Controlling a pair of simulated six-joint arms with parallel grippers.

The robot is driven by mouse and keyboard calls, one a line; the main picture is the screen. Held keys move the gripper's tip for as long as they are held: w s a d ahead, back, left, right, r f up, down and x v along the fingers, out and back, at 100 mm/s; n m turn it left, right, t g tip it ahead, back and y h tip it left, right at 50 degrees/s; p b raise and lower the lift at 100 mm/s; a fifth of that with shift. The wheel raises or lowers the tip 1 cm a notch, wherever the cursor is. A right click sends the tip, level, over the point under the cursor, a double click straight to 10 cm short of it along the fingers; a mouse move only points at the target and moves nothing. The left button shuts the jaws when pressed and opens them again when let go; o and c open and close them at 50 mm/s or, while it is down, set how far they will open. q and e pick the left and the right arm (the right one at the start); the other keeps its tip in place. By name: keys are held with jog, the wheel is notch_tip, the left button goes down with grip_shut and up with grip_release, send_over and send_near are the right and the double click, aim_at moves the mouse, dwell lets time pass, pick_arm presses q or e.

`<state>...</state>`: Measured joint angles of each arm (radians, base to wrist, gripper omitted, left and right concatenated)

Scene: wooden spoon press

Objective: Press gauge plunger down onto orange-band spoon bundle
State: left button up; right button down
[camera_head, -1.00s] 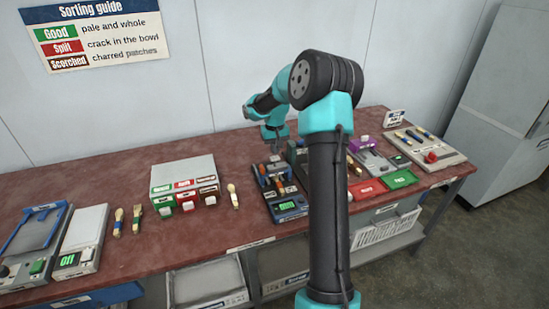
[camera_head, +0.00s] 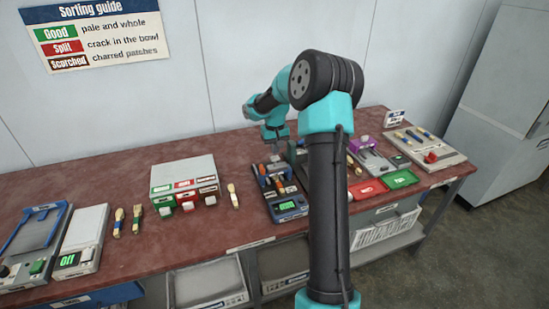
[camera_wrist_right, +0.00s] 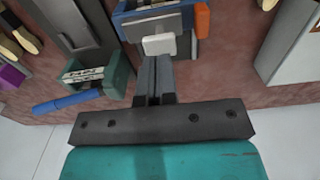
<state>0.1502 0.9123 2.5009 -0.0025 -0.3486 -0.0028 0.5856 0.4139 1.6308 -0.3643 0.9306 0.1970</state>
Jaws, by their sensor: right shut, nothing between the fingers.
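The gauge (camera_head: 287,206) is a dark blue device with a lit green display, standing near the middle of the bench in the head view. Orange pieces (camera_head: 281,182) show in its upper part; I cannot clearly tell the spoon bundle from the gauge's own parts. My right gripper (camera_head: 274,153) is over the gauge's far end, pointing down. In the right wrist view, my shut, empty fingers (camera_wrist_right: 154,72) are at a pale plunger block (camera_wrist_right: 159,45) on the blue gauge frame (camera_wrist_right: 185,17). Whether they touch it is unclear. An orange part (camera_wrist_right: 202,20) shows beside it. My left gripper is not in view.
Left of the gauge are a loose spoon (camera_head: 233,196) and a grey box (camera_head: 182,173) with green, red and brown labels. Right of it are a red tray (camera_head: 368,190) and a green tray (camera_head: 399,179).

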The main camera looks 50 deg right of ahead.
aim_at(275, 157)
jog(key=shift+f, duration=1.85)
dwell(1.0)
jog(key=shift+r, duration=3.5)
